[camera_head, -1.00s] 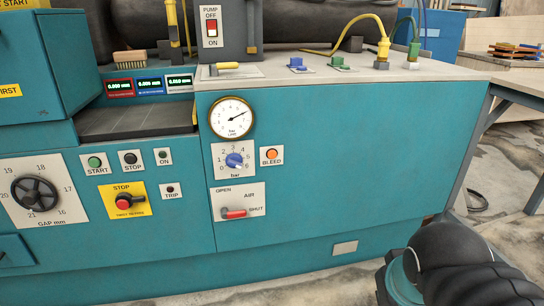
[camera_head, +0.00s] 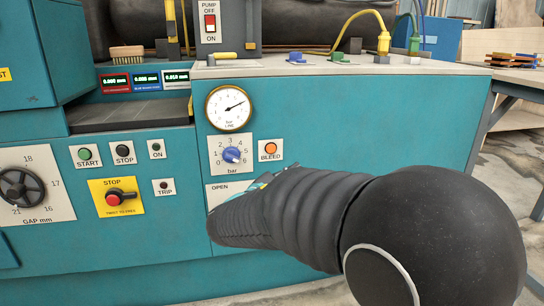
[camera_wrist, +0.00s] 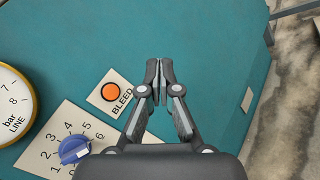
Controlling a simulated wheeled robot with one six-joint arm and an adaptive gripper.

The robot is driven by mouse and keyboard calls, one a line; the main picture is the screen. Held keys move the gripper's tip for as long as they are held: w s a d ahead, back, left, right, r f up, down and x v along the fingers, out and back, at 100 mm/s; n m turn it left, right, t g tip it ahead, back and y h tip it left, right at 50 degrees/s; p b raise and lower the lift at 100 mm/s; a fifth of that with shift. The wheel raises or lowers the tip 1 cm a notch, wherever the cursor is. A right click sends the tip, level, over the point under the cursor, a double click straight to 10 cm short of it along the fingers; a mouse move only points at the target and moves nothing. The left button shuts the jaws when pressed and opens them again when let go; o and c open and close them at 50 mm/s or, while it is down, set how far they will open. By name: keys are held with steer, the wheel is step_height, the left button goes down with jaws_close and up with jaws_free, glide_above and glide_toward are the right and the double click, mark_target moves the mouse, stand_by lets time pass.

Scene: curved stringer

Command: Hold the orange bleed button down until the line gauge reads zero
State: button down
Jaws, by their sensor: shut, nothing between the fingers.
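The round orange bleed button (camera_head: 270,148) sits on a white plate marked BLEED, on the teal panel front. It shows in the wrist view (camera_wrist: 110,92), left of my gripper (camera_wrist: 160,66). My gripper is shut and empty, with its fingertips right of the button in the picture and not over it. The distance to the panel is hard to tell. The brass-rimmed line gauge (camera_head: 229,108) is above and left of the button. Its needle points to the upper right, off zero. In the head view my arm hides most of the gripper.
A blue bar knob (camera_head: 231,155) is left of the button, close to my gripper in the wrist view (camera_wrist: 74,150). The air valve plate (camera_head: 218,193) is mostly hidden by my arm. A red stop button (camera_head: 115,199) is further left. The panel right of the button is bare.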

mark_target(271, 149)
steer(key=a, duration=0.1)
steer(key=w+a+n+t, duration=0.1)
steer(key=a, duration=0.1)
steer(key=shift+a+y, duration=0.1)
steer(key=shift+y, duration=0.2)
steer(key=shift+w+a+p, duration=0.35)
steer(key=shift+w+a, duration=0.05)
steer(key=shift+w, duration=1)
steer(key=shift+w+a+p, duration=0.4)
steer(key=shift+w, duration=1)
steer(key=shift+w+a+p, duration=0.35)
steer(key=shift+w+a, duration=0.05)
steer(key=shift+w, duration=1)
steer(key=shift+w, duration=0.15)
steer(key=shift+w+a, duration=0.1)
steer(key=shift+w, duration=0.15)
